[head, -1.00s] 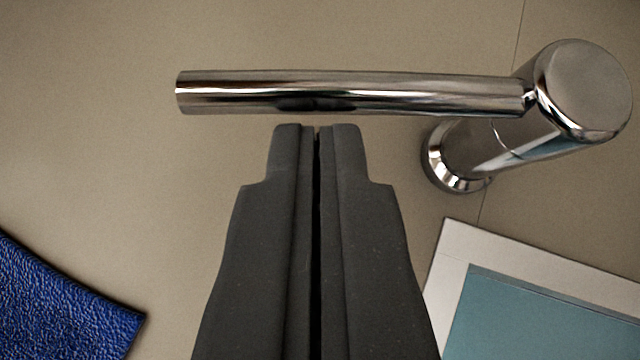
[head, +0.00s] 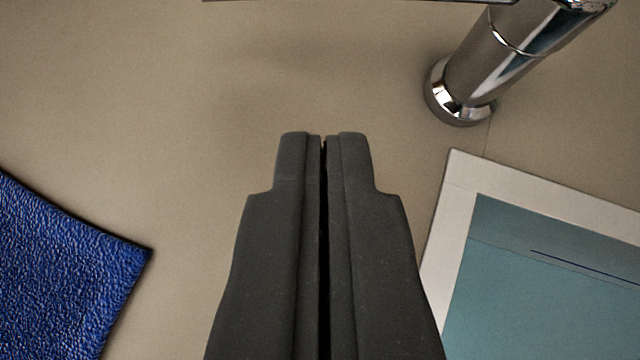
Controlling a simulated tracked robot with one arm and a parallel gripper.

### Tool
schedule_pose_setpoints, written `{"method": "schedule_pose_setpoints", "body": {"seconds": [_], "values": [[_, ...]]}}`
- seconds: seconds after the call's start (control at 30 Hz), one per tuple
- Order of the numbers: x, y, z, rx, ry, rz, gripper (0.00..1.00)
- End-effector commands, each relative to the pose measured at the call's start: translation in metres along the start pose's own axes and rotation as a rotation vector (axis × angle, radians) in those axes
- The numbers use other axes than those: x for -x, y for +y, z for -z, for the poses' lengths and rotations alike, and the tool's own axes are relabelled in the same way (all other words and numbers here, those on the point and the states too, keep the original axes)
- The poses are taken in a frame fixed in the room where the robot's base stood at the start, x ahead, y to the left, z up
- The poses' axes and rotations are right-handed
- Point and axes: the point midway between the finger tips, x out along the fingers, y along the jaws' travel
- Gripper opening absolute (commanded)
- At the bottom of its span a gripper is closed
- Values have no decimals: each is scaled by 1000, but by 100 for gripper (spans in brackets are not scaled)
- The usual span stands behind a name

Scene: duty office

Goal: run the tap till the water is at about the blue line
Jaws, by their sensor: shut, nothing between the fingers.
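The chrome tap stands at the upper right, its column (head: 500,55) rising from a round foot on the beige surface. Its long horizontal bar (head: 360,1) shows only as a thin strip at the top edge; the rest is out of frame. A white-rimmed basin (head: 455,210) with a teal inside is at the lower right. A thin dark blue line (head: 585,265) shows inside it. I cannot tell the water level, and no stream shows. My gripper (head: 323,138) is shut and empty, left of the tap's foot and below the bar in the picture.
A textured blue cloth or mat (head: 60,265) lies at the lower left. The beige surface (head: 190,120) between it and the tap is clear. A seam runs down the surface near the tap's foot.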

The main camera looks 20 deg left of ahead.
Motion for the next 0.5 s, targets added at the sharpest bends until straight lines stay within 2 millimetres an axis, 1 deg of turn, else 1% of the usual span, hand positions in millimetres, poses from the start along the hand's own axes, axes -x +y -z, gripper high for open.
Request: {"method": "schedule_pose_setpoints", "body": {"seconds": [0.1,0.5], "values": [[16,0,0,0,-1,0,0],[66,-2,-1,2,-5,3,0]]}}
